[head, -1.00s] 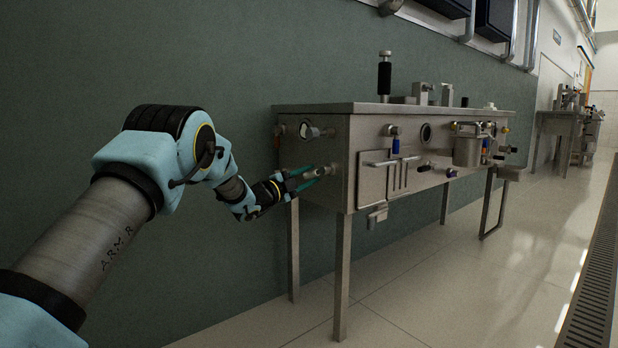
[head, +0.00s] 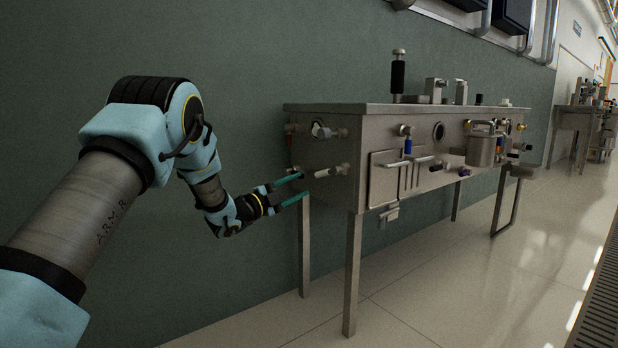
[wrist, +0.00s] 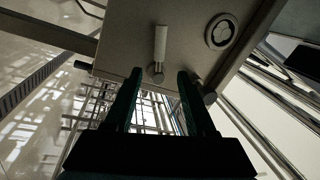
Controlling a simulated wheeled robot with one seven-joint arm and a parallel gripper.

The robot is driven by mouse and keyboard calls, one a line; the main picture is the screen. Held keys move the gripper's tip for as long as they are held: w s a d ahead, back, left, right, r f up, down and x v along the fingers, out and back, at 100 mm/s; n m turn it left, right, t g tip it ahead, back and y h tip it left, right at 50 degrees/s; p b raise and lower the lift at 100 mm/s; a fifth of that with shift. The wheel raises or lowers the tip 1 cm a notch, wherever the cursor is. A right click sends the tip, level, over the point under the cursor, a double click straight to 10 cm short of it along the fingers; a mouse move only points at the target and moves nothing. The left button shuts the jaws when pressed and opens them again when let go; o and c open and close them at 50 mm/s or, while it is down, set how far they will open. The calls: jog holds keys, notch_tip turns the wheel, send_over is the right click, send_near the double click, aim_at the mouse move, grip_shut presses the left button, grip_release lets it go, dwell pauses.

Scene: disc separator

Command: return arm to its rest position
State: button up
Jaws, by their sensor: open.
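My arm reaches from the lower left of the head view toward the metal separator table (head: 330,185). My gripper (head: 304,187) has two green fingers, apart from each other, with nothing between them. Its tips are close to the left end of the table, near a pale-handled valve (head: 332,171); whether they touch cannot be told in this view. In the wrist view my gripper (wrist: 158,85) is open, its two dark fingers pointing at the end panel. The pale handle (wrist: 160,45) stands just beyond the fingertips, and a round port (wrist: 221,31) is to the right.
A green wall (head: 250,80) runs behind the arm and table. Table legs (head: 352,280) stand on the pale tiled floor (head: 430,290), which is clear in front. A metal pot (head: 481,150) hangs on the table's front. Another bench (head: 580,115) stands far right.

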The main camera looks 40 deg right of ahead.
jog(key=shift+a+f, duration=0.15)
jog(key=shift+a, duration=0.55)
jog(key=w+a+n+t+y+p, duration=0.1)
jog(key=w+a+n+t+y, duration=0.2)
jog(key=w+a+n, duration=0.35)
jog(key=w+a+r+n+t+y+p, duration=0.1)
jog(key=w+a+n+t+y, duration=0.25)
jog(key=a, duration=0.55)
jog(key=w+a+n+t+y+p, duration=0.1)
jog(key=w+a+n+t+y, duration=0.3)
jog(key=a, duration=0.4)
jog(key=s+a+f+n+g+y+p, duration=0.1)
jog(key=s+a+n+y, duration=0.2)
jog(key=a, duration=0.6)
jog(key=s+a+f+n+g+y+p, duration=0.1)
jog(key=a+n+y, duration=0.3)
jog(key=a, duration=0.5)
jog(key=s+a+f+n+g+y+p, duration=0.1)
jog(key=s+a+n+g, duration=0.35)
jog(key=s+a, duration=0.55)
jog(key=s+a+f+n+g+y+p, duration=0.1)
jog(key=s+a+n+g+y+p, duration=0.35)
jog(key=s, duration=1.05)
notch_tip(320, 180, up, 38)
jog(key=w+a+t+h+p, duration=0.1)
jog(key=t+h+p, duration=0.1)
jog(key=p, duration=3.2)
jog(key=shift+a+n+h+p, duration=0.3)
jog(key=shift+n+h+p, duration=0.1)
jog(key=shift+h, duration=0.1)
